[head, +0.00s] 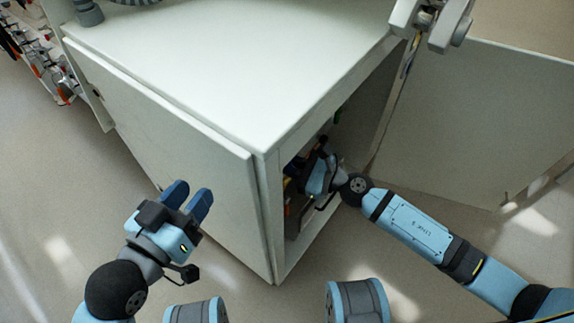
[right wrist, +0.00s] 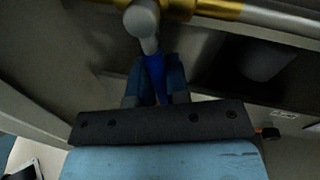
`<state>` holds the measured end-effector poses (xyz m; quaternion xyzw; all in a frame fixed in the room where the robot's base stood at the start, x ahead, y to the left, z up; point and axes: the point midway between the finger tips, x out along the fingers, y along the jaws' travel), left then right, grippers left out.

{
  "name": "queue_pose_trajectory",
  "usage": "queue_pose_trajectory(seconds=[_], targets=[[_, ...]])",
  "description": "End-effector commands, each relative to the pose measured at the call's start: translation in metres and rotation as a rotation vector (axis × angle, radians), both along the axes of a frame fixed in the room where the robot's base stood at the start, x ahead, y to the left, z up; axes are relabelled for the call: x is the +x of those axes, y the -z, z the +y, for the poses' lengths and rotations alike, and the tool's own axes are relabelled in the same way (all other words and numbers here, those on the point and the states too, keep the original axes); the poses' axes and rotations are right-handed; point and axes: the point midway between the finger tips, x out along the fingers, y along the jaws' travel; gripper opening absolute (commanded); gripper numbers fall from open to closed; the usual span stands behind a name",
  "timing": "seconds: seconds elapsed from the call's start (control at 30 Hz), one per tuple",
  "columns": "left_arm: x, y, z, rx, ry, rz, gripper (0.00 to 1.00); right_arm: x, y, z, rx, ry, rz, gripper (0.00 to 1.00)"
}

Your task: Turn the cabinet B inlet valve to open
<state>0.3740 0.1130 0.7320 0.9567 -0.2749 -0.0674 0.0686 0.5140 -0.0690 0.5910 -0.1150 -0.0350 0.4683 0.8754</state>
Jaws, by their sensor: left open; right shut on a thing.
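The inlet valve shows in the right wrist view as a blue lever handle (right wrist: 155,78) below a grey stem end (right wrist: 141,18), at a brass pipe body (right wrist: 205,7). My right gripper (right wrist: 154,85) is shut on the blue handle, one finger on each side. In the head view my right arm reaches through the open front of the white cabinet (head: 230,60); the fingertips and the valve are hidden in its dark inside. My left gripper (head: 188,197) is open and empty, in front of the cabinet's left door. No label B is legible.
One cabinet door (head: 480,125) stands wide open at the right. A grey pipe (right wrist: 285,20) runs beside the brass part. The floor (head: 60,215) at the left is clear.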

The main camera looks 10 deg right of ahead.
Motion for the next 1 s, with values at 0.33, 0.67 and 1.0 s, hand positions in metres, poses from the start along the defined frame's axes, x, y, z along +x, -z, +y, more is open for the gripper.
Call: queue_pose_trajectory(seconds=[0.33,0.67,1.0], targets=[[-0.005,-0.004,-0.002,-0.026,-0.004,0.035,0.41,0.009,-0.005,-0.01,-0.174,0.0,-0.17,0.0],[-0.005,-0.014,-0.001,-0.053,-0.019,0.0,0.41,0.013,-0.008,-0.014,-0.259,0.001,-0.257,0.0],[-0.004,-0.016,-0.002,-0.056,-0.02,-0.007,0.41,0.013,-0.008,-0.014,-0.27,0.001,-0.268,0.0]])
